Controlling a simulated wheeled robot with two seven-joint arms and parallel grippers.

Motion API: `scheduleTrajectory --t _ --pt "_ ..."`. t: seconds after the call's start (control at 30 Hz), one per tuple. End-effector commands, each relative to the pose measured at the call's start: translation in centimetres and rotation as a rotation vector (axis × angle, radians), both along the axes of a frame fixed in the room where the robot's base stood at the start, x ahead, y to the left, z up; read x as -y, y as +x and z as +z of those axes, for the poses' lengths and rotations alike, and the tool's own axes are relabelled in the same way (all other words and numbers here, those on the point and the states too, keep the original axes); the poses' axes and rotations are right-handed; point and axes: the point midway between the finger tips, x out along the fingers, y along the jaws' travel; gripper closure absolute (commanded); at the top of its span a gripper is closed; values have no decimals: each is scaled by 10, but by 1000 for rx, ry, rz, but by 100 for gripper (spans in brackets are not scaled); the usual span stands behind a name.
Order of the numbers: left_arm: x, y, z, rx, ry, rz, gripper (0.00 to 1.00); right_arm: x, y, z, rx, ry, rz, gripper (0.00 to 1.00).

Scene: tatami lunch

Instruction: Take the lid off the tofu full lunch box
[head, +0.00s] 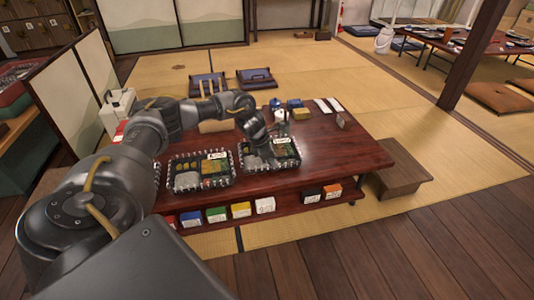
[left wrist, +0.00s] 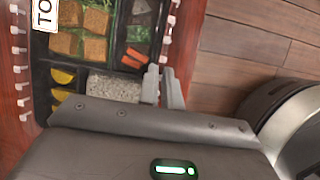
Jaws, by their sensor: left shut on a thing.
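The tofu lunch box (head: 293,161) is a black tray with small clips around its rim, at the front of the low table. In the left wrist view the box (left wrist: 41,84) holds tofu cubes, greens, carrot, yellow slices and rice. A white label (left wrist: 43,14) reading "TO" sits over the food. The lid seems clear, and its edges are hard to make out. My left gripper (head: 267,162) is at the near side of the box; its fingers (left wrist: 163,88) are shut at the box's edge, apparently on the lid. The exact contact is hidden. My right gripper is out of view.
A second filled lunch box (head: 201,187) stands to the left on the table (head: 345,150). Coloured boxes (head: 241,209) line the shelf below. A low wooden bench (head: 403,172) is at the right end.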

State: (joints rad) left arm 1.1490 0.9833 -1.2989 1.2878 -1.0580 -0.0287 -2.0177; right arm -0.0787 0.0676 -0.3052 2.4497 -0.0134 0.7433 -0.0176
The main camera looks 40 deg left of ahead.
Motion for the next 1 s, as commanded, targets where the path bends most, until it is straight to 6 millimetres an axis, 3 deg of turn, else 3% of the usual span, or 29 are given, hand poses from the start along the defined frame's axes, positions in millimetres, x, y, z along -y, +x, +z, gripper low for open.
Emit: scheduleTrajectory --t 0.33,1.0 --pt "0 0 6 0 0 0 100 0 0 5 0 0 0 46" --pt "0 0 49 1 -1 0 100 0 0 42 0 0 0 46"
